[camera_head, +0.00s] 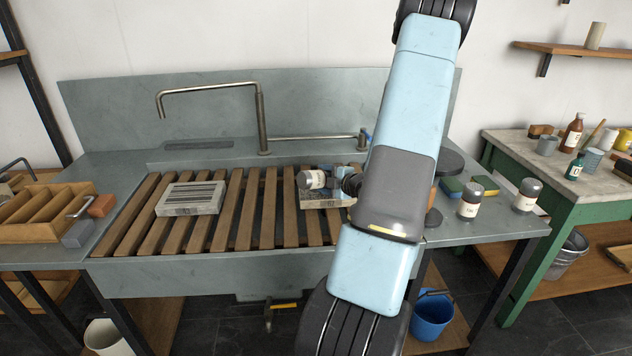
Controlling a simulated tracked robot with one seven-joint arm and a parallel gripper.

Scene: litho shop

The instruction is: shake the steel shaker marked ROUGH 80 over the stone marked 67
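A steel shaker (314,179) with a pale label lies on its side in the air, its steel end to the left. My gripper (338,178) is at its right end and appears shut on it; my arm hides most of the fingers. Just below the shaker is a stone (312,203) on the wooden slats, partly hidden by the shaker and my arm. A second stone (190,198) with dark stripes lies on the slats to the left. The label and the stones' marks are too small to read.
Two similar shakers (469,199) (526,195) stand on the sink's right ledge, near green and yellow sponges (484,184). A tap (262,118) rises behind the slats. A wooden rack (48,212) and small blocks (100,206) sit at left. A bench (545,158) with bottles stands right.

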